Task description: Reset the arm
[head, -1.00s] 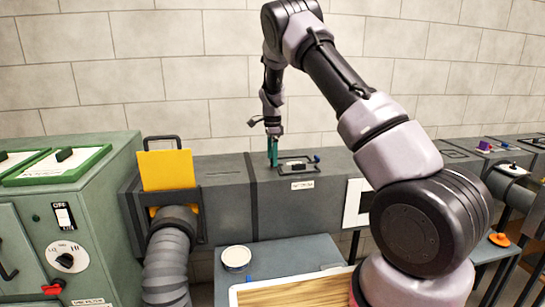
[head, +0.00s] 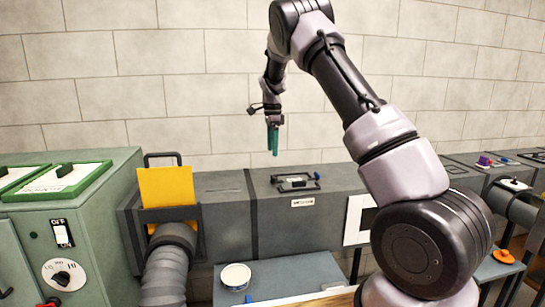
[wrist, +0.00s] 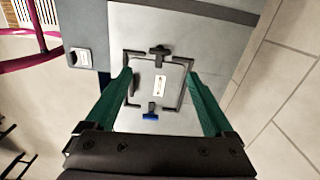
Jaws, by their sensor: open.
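My gripper (head: 273,138) hangs from my raised arm above the grey duct (head: 225,215) in the head view, its green fingers pointing down. In the wrist view my gripper (wrist: 160,82) is open, with nothing between its fingers. Below it lies a hatch in the duct top with a dark frame (wrist: 157,58), a small label, a black latch and a blue latch (wrist: 150,116). The same hatch (head: 296,182) shows in the head view, apart from the fingers.
A green cabinet (head: 100,215) with a switch and dial stands at left. A yellow plate (head: 166,187) stands upright at the duct's left end, above a flexible hose (head: 166,270). A round white tin (head: 235,276) sits on a grey table (head: 295,272). Open air surrounds my gripper.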

